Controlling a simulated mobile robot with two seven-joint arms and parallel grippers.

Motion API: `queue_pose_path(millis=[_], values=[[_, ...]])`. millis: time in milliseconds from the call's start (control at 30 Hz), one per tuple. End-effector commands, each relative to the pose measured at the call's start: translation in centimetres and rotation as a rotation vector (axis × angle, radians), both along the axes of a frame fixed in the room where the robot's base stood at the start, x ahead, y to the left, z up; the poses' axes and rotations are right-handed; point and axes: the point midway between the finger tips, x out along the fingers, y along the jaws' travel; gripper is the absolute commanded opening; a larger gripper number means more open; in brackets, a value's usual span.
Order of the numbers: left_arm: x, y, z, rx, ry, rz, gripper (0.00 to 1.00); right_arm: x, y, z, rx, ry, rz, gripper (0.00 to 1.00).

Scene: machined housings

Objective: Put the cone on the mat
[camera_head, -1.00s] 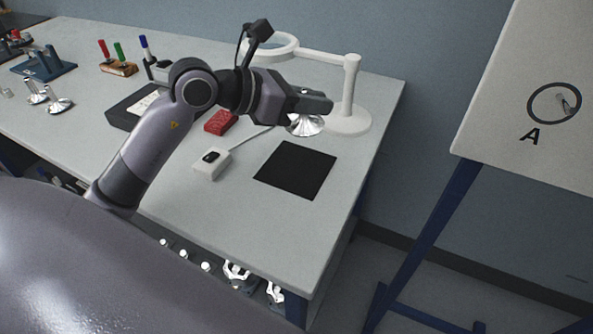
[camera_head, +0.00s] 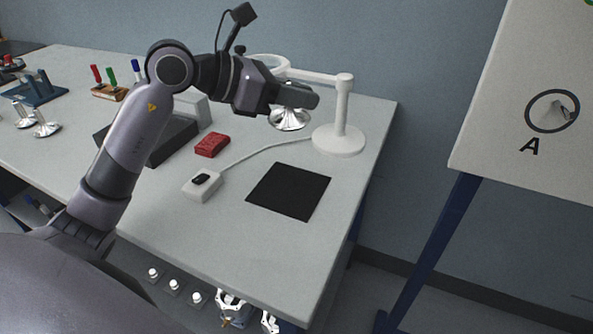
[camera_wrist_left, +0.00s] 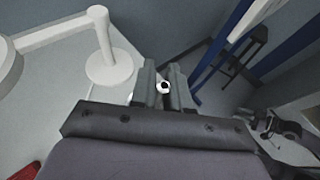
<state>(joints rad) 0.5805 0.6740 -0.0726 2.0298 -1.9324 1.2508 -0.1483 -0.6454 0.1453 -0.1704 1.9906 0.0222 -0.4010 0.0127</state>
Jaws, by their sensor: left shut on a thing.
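The cone (camera_head: 289,120) is a shiny silver metal part with a wide flared base, hanging below my left gripper (camera_head: 300,98) in the head view. My left gripper is shut on it. In the left wrist view the cone's top (camera_wrist_left: 165,87) shows as a small round end between the two fingers (camera_wrist_left: 165,90); the rest is mostly hidden. The mat (camera_head: 289,191) is a flat black square on the grey table, nearer than the cone and bare.
A white lamp stand (camera_head: 340,138) stands close to the right of the gripper, also in the left wrist view (camera_wrist_left: 108,66). A red block (camera_head: 212,145) and a white switch box (camera_head: 202,186) with a cable lie left of the mat. The table's right edge (camera_head: 366,190) is near the mat.

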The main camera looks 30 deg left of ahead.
Motion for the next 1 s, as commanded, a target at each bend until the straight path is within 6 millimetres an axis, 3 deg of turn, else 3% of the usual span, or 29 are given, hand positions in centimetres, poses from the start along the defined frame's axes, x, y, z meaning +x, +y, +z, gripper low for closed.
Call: queue_pose_path(millis=[200,400,567,800,1000], values=[[0.0,0.0,-5.5,-0.004,0.003,0.001,0.00,0.2,0.1,-0.2,0.004,-0.001,0.001,0.43],[0.0,0.0,-9.3,-0.002,0.002,0.002,0.00,0.2,0.2,-0.5,0.006,0.000,0.003,0.43],[0.0,0.0,-10.4,-0.001,-0.003,0.002,0.00,0.2,0.3,-0.5,0.007,0.001,0.003,0.43],[0.0,0.0,-13.9,-0.002,-0.001,0.002,0.00,0.2,0.3,-0.9,0.008,0.003,0.003,0.43],[0.0,0.0,-14.4,0.001,-0.003,0.002,0.00,0.2,0.3,-0.8,0.009,0.002,0.003,0.43]])
